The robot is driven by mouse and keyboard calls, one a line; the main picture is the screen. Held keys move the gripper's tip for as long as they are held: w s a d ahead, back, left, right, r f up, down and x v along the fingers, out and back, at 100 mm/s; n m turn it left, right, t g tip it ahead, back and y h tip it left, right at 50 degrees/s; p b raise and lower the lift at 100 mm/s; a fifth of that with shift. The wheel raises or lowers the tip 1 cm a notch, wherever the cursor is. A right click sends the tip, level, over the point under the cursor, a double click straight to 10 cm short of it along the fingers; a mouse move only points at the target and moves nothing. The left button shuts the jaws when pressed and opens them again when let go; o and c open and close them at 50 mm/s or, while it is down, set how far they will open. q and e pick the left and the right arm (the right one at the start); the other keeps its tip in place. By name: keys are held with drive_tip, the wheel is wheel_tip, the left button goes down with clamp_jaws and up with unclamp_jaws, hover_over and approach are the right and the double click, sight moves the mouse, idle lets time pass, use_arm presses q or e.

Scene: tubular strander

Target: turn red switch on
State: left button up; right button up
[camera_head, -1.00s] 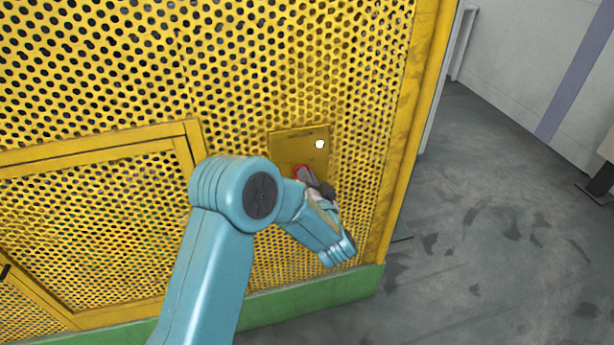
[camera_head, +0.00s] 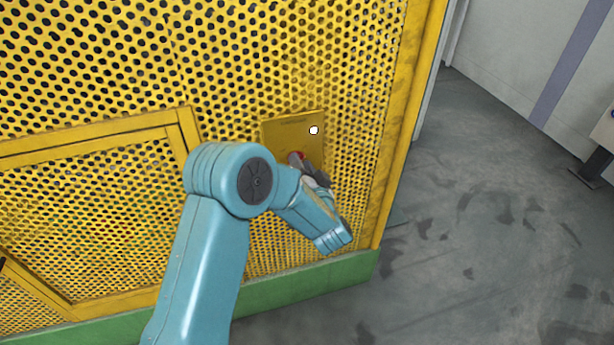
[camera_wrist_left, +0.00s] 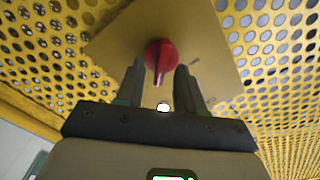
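The red switch (camera_wrist_left: 160,57) is a round knob with a raised handle on a plain yellow plate (camera_wrist_left: 120,45), fixed to a perforated yellow panel. In the head view the switch (camera_head: 296,157) shows only in part behind my left gripper (camera_head: 306,166). In the left wrist view my left gripper (camera_wrist_left: 160,75) has its two fingers apart, one on each side of the knob's handle. I cannot tell whether the fingers touch it. A white round spot (camera_head: 314,130) shows on the plate (camera_head: 290,128) in the head view. My right gripper is not in view.
The perforated yellow panel (camera_head: 225,60) fills the left and middle, with a framed door section (camera_head: 90,215) at lower left and a green base (camera_head: 300,283) below. Open grey floor (camera_head: 480,220) lies to the right, with a pale wall beyond.

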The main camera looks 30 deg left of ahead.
use_arm(q)
drive_tip(key=b+v, duration=0.1)
drive_tip(key=v, duration=1.5)
drive_tip(key=shift+s, duration=0.1)
drive_tip(key=s+a+f+g+h+p, duration=0.1)
drive_tip(key=a+f+g+h+p, duration=0.15)
drive_tip(key=a+f, duration=0.45)
wheel_tip(320, 180, down, 10)
drive_tip(key=s+d+m+h+p, duration=0.1)
drive_tip(key=s+d+h+p, duration=0.1)
drive_tip(key=h, duration=0.4)
drive_tip(key=s+d+f+n+g+h, duration=0.1)
drive_tip(key=s+d+f+g+h, duration=0.2)
drive_tip(key=s+d, duration=0.4)
drive_tip(key=s+d+f+n+g+h, duration=0.1)
drive_tip(key=s+d+f+g+h, duration=0.3)
drive_tip(key=s+d, duration=0.4)
drive_tip(key=shift+s+d+g+h, duration=0.25)
drive_tip(key=shift+s+g+h, duration=0.15)
drive_tip(key=shift+g+h, duration=0.6)
